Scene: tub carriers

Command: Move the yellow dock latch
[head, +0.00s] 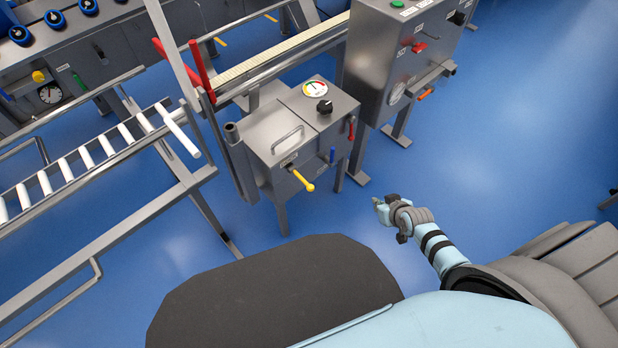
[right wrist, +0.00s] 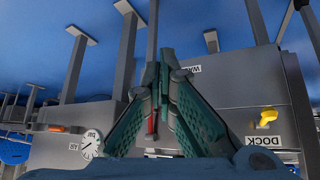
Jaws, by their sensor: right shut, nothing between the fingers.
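The yellow dock latch (head: 303,180) is a short yellow lever on the front of a steel box (head: 270,130), pointing down and outward. In the right wrist view the latch (right wrist: 264,115) appears upside down at the right, by a label reading DOCK (right wrist: 266,141). My right gripper (head: 379,203) is to the right of the box in the head view, clearly apart from the latch. In the right wrist view its fingers (right wrist: 158,80) are closed together with nothing held. My left gripper is not in view.
A blue lever (head: 332,155) and a red lever (head: 351,128) are on the same box, right of the latch. A taller steel cabinet (head: 375,50) with an orange-tipped handle (head: 427,93) stands behind. A roller conveyor (head: 85,160) is at left. Blue floor (head: 480,150) is open at right.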

